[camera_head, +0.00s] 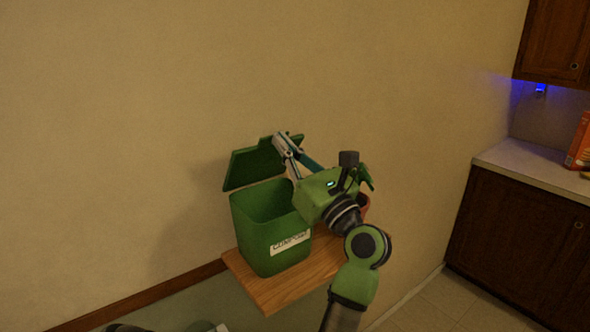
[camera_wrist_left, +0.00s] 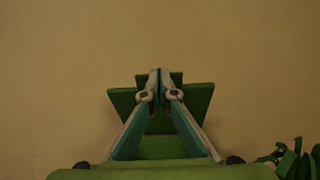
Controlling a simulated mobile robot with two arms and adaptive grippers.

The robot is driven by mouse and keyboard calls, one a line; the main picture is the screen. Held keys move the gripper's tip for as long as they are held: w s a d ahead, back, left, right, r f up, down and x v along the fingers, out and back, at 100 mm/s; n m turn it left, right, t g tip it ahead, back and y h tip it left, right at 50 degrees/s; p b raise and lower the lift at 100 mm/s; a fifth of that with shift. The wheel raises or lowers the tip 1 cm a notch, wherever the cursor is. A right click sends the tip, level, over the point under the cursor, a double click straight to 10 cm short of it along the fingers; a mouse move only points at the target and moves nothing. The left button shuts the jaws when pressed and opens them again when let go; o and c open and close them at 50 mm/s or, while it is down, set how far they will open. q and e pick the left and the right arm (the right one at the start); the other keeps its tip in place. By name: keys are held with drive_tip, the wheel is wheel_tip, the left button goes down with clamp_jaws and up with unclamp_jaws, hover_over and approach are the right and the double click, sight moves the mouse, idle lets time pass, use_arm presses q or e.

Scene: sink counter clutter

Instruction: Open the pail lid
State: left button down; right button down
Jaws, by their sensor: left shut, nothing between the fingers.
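The green pail (camera_head: 262,222) with a "COMPOST" label stands upright on a small wooden shelf (camera_head: 262,287). Its green lid (camera_head: 252,164) is raised at the back, tilted up toward the wall, and the pail's mouth is open. My left gripper (camera_head: 278,140) is shut and empty, its fingertips in front of the lid's upper part; I cannot tell whether they touch it. In the left wrist view the closed fingers (camera_wrist_left: 159,82) overlap the middle of the lid (camera_wrist_left: 199,99). The lid's middle is partly hidden by the fingers. My right gripper is not in view.
A terracotta pot (camera_head: 364,207) with a green plant stands behind my left arm on the shelf, partly hidden. A plain wall is behind the pail. At the right are a counter (camera_head: 520,160) with an orange box (camera_head: 579,145) and dark wood cabinets.

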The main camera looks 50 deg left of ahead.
use_arm(q)
drive_tip(key=x, duration=0.3)
drive_tip(key=r+x, duration=0.1)
drive_tip(key=x, duration=0.2)
drive_tip(key=shift+d, duration=0.25)
drive_tip(key=shift+x, duration=0.95)
drive_tip(key=shift+f, duration=0.1)
